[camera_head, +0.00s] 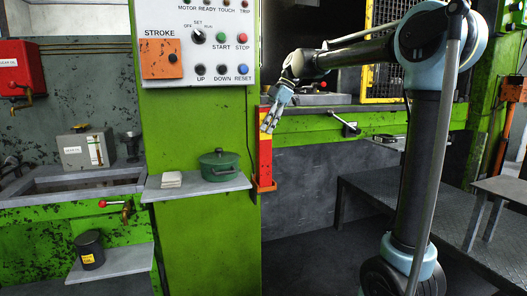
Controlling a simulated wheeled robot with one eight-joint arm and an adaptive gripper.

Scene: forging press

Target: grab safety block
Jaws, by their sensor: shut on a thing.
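My gripper (268,128) is at the upper part of the block, fingers pointing down and slightly left. It is shut on the block. The fingers hide part of the block's upper right side. I cannot tell whether the block is lifted off its bracket.
A control panel (197,50) is mounted above left on the column. A shelf (196,188) left of the block holds a green pot (219,164) and a folded cloth (171,180). A lever (345,125) juts out to the right. A dark platform (410,205) stands lower right.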

